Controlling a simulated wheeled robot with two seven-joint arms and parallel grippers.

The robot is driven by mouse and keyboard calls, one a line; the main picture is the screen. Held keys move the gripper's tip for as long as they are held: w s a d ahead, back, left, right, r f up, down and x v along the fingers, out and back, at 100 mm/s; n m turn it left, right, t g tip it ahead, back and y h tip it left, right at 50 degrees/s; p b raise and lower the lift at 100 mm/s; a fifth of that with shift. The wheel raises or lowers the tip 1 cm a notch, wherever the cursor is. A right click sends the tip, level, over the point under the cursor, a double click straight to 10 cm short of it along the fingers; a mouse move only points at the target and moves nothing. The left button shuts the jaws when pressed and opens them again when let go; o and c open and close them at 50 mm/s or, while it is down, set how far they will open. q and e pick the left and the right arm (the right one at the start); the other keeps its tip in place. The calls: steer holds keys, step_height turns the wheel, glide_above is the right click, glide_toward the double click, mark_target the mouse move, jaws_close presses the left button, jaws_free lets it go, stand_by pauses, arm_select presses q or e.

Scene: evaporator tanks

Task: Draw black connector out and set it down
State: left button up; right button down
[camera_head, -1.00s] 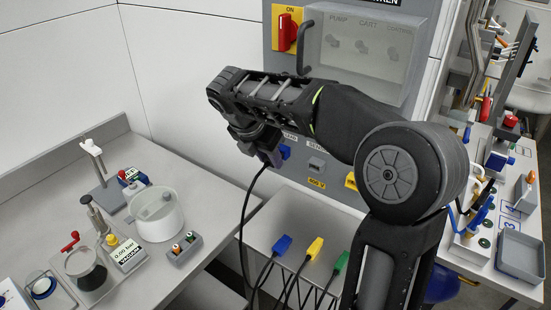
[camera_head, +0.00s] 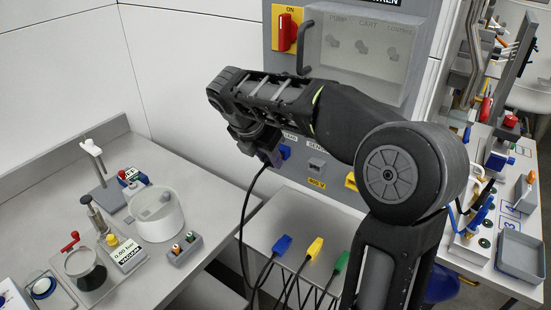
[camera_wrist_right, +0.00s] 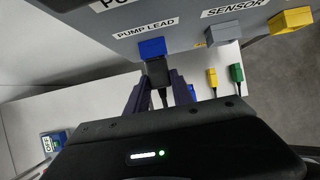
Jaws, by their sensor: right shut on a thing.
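The black connector (camera_wrist_right: 158,73) is between the fingers of my right gripper (camera_wrist_right: 157,84) in the right wrist view. Its far end meets the blue socket (camera_wrist_right: 152,48) under the PUMP LEAD label; how deep it sits I cannot tell. In the head view, my right gripper (camera_head: 268,155) is at the panel next to the blue socket (camera_head: 285,152). The fingers and connector are mostly hidden there by my wrist. A black cable (camera_head: 246,205) hangs from the connector down past the shelf. My left gripper is not in view.
Blue (camera_head: 282,244), yellow (camera_head: 315,248) and green (camera_head: 341,263) cabled connectors lie on the grey shelf (camera_head: 265,225) below the panel. A grey socket (camera_head: 316,165) is right of the blue one.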

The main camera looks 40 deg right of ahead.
steer(key=shift+a, duration=0.3)
stand_by(0.4)
steer(key=shift+s+a, duration=0.2)
steer(key=shift+a, duration=0.3)
steer(key=shift+s+a, duration=0.15)
steer(key=shift+a, duration=0.15)
steer(key=a, duration=0.2)
steer(key=s+a, duration=0.1)
steer(key=a, duration=0.2)
steer(key=shift+s+a, duration=0.35)
stand_by(0.3)
stand_by(0.4)
steer(key=w+a+f+m+g, duration=0.1)
steer(key=a+f+m+g, duration=0.3)
steer(key=a+f+m, duration=0.6)
step_height(320, 180, down, 6)
steer(key=shift+a+f+m+g+y, duration=0.2)
steer(key=shift+a+m+g+y, duration=0.15)
steer(key=shift+a, duration=0.8)
